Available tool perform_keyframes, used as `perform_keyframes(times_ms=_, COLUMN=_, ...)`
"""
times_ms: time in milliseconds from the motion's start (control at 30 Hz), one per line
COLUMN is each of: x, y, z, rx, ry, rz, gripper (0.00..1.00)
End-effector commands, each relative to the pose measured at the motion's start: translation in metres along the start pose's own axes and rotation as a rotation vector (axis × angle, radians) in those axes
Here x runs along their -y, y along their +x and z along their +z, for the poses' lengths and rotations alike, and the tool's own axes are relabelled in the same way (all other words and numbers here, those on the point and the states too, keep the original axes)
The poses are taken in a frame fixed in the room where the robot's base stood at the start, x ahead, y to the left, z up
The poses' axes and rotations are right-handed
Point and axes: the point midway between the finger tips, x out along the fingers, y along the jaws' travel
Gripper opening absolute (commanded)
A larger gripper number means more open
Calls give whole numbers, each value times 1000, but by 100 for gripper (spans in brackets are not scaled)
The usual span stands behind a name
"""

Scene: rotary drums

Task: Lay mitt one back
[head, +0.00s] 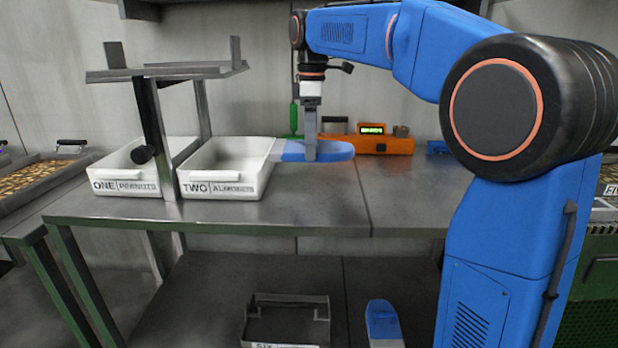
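A blue mitt (336,150) with a pale cuff lies level at the middle of the bench, its cuff end against or just beside the right wall of the tray marked TWO. My gripper (310,154) points straight down at this mitt, its finger overlapping the mitt's near side. I see the fingers edge-on, so I cannot tell whether they are closed on it. A second blue mitt (381,321) is low down on the lower shelf. No number shows on either mitt.
White trays marked ONE PEANUTS (124,187) and TWO ALMONDS (220,187) stand on the steel bench (330,208) under a raised metal stand (166,71). An orange device (372,143) with a lit display is behind the mitt. A dark tray (287,321) sits below. The bench front is clear.

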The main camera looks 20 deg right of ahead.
Motion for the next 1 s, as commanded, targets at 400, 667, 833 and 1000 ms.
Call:
perform_keyframes(times_ms=400, x=0, y=47, z=0, rx=0, ry=0, rz=0, gripper=60)
perform_keyframes(times_ms=667, x=0, y=78, z=1, rx=1, ry=0, rz=-1, gripper=60)
perform_keyframes(times_ms=833, x=0, y=87, z=1, rx=0, ry=0, rz=1, gripper=60)
perform_keyframes(times_ms=1000, x=0, y=86, z=1, rx=0, ry=0, rz=1, gripper=60)
